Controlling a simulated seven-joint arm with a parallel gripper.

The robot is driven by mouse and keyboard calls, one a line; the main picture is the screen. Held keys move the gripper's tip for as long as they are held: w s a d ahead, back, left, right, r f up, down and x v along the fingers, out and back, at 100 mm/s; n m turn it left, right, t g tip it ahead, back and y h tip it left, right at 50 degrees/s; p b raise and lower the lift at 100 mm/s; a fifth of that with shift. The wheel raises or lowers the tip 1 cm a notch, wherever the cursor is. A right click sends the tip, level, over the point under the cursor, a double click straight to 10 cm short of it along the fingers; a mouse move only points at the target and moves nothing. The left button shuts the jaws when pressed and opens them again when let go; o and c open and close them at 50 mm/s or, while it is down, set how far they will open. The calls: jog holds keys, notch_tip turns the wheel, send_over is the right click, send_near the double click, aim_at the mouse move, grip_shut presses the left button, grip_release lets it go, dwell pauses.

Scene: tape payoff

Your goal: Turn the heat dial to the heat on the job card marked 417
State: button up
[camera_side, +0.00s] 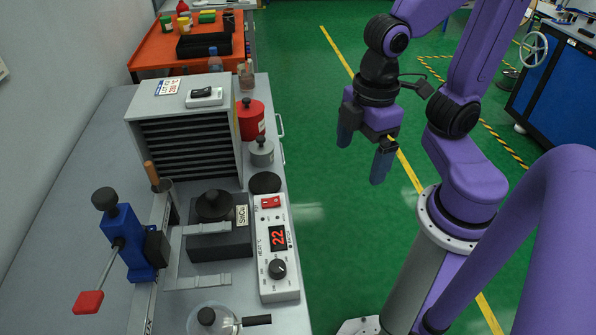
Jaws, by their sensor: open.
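The heat dial (277,268) is a dark round knob low on a white control box (279,289) near the right edge of the bench. Above it a red display (278,237) reads 22, and a red switch (270,202) sits at the top of the box. A card (168,86) with blue and red print lies on top of the grey cabinet; its text is too small to read with certainty, and I cannot tell whether it is marked 417. My gripper (364,160) is open and empty, pointing down over the green floor, right of the bench and apart from the box.
A dark block labelled SnCu (220,241) stands left of the box. A blue clamp (127,240) with a red handle is further left. A grey slotted cabinet (187,140), red canister (250,120) and grey canister (261,152) stand behind. A glass vessel (211,320) is in front.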

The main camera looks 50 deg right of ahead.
jog(key=shift+s+d+f, duration=0.35)
jog(key=shift+s+d, duration=0.1)
jog(key=shift+s, duration=0.15)
jog(key=shift+s+d+f, duration=0.35)
jog(key=shift+s+d, duration=0.1)
jog(key=shift+s, duration=0.1)
jog(key=shift+c, duration=1.2)
jog(key=shift+s, duration=0.1)
jog(key=c, duration=0.5)
notch_tip(320, 180, up, 3)
jog(key=n, duration=2.1)
send_over(278, 266)
jog(key=d, duration=0.1)
jog(key=f, duration=1.1)
jog(key=a+f, duration=0.1)
jog(key=f, duration=0.5)
jog(key=shift+f, duration=0.35)
jog(key=c, duration=1.1)
